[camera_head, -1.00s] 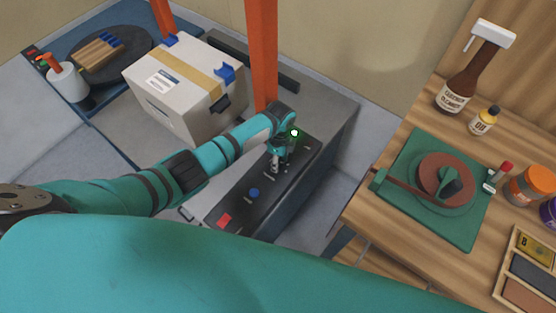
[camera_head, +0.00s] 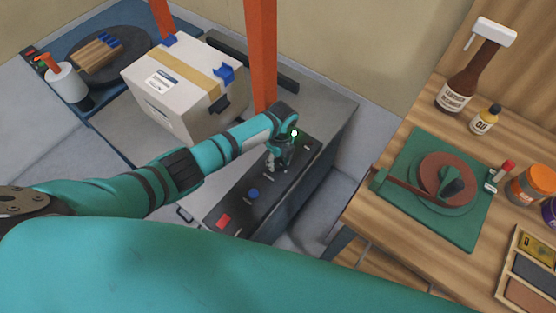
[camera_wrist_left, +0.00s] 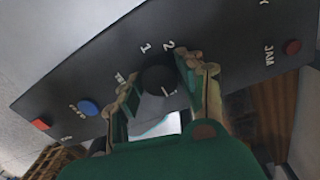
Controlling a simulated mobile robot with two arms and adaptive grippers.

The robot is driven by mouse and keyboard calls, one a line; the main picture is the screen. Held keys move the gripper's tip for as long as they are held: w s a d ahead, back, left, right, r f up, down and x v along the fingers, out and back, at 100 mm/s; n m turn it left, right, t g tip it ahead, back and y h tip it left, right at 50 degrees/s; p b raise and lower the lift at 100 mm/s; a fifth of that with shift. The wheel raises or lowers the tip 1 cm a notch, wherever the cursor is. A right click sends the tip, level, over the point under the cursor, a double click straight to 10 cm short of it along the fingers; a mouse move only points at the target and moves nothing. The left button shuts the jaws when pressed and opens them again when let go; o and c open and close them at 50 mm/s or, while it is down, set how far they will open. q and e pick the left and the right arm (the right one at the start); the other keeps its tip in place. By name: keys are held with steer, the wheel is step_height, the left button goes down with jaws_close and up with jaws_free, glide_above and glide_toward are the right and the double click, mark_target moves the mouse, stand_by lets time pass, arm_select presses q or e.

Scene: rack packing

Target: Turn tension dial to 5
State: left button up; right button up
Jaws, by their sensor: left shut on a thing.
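The tension dial (camera_wrist_left: 158,80) is a dark round knob on the black control panel (camera_wrist_left: 215,40), with a light pointer mark on its face. The numbers 1 and 2 show beside it in the left wrist view; any others are hidden. My left gripper (camera_wrist_left: 158,84) is shut on the dial, with one finger on each side of it. In the head view my left gripper (camera_head: 279,160) is over the panel and covers the dial. My right gripper is not in view.
A taped carton (camera_head: 190,85) stands beside an orange post (camera_head: 262,55). A wooden table (camera_head: 400,160) with a green mat stands at right.

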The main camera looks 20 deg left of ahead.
mark_target(280, 161)
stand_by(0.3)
arm_select(q)
steer(key=o, duration=1.1)
steer(key=shift+o, duration=0.2)
steer(key=shift+r, duration=0.15)
step_height(280, 161, up, 12)
steer(key=shift+w+d, duration=0.2)
steer(key=shift+w, duration=0.15)
steer(key=shift+f, duration=0.2)
